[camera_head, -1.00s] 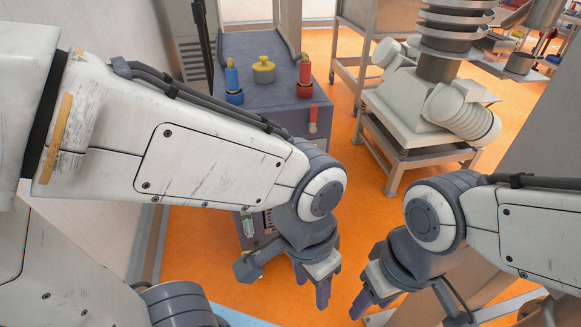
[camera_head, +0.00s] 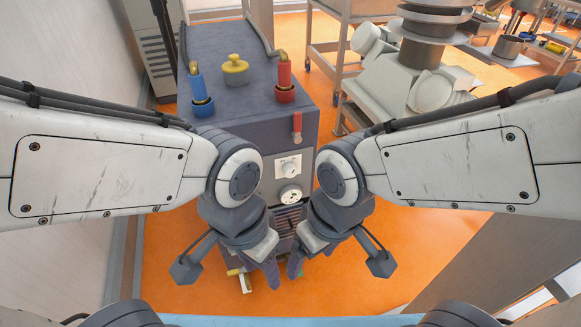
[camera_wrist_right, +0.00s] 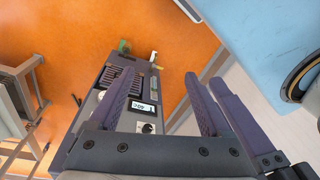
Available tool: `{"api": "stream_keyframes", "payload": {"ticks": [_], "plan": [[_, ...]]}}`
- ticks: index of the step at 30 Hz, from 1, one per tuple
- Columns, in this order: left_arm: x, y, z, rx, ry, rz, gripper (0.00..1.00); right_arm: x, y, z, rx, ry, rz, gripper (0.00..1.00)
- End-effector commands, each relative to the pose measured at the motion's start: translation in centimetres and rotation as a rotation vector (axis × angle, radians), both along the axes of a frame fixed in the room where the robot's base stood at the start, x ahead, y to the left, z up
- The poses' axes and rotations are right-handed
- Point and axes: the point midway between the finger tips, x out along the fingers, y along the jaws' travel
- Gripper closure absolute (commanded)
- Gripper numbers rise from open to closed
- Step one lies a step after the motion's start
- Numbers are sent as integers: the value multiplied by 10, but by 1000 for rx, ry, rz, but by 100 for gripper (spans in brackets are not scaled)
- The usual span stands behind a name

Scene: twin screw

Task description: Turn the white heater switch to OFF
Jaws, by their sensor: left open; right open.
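A dark grey machine (camera_head: 245,118) stands ahead of me in the head view. Its front has a white plate with a pale knob (camera_head: 289,168), which looks like the heater switch, and a round white dial (camera_head: 291,195) below. The knob's setting is too small to read. My left gripper (camera_head: 262,268) and right gripper (camera_head: 302,264) hang close together, pointing down in front of the machine's lower front, apart from the knob. Both are open and empty. In the right wrist view, my right gripper's fingers (camera_wrist_right: 168,80) are spread, with the machine's panel (camera_wrist_right: 98,100) beyond.
Blue (camera_head: 200,92), yellow (camera_head: 235,70) and red (camera_head: 284,80) fittings stand on the machine's top. A red-handled valve (camera_head: 297,127) hangs on its front. A metal cart (camera_head: 335,45) and pale equipment are at the right. Orange floor (camera_head: 420,260) lies open.

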Motion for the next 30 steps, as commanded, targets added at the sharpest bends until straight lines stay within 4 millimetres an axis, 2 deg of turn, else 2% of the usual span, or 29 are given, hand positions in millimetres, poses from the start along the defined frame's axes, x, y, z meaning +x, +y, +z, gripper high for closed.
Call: {"api": "stream_keyframes", "payload": {"ticks": [1,5,9,15,18,21,24,30], "plan": [[0,0,-13,0,0,0,50,16,6,-21,19,-34,-16,19],[0,0,-37,0,0,0,50,72,29,-65,101,-186,-62,19],[0,0,-62,1,1,0,50,138,47,-107,200,-385,-111,19],[0,0,-96,1,1,0,50,214,52,-155,322,-679,-170,19],[0,0,-114,0,0,0,50,241,47,-174,380,-828,-194,19],[0,0,-130,0,0,0,50,260,37,-190,431,-974,-214,19],[0,0,-143,0,0,0,50,270,26,-199,476,-1106,-230,19],[0,0,-158,0,0,0,50,274,9,-205,532,-1284,-247,19]]}}
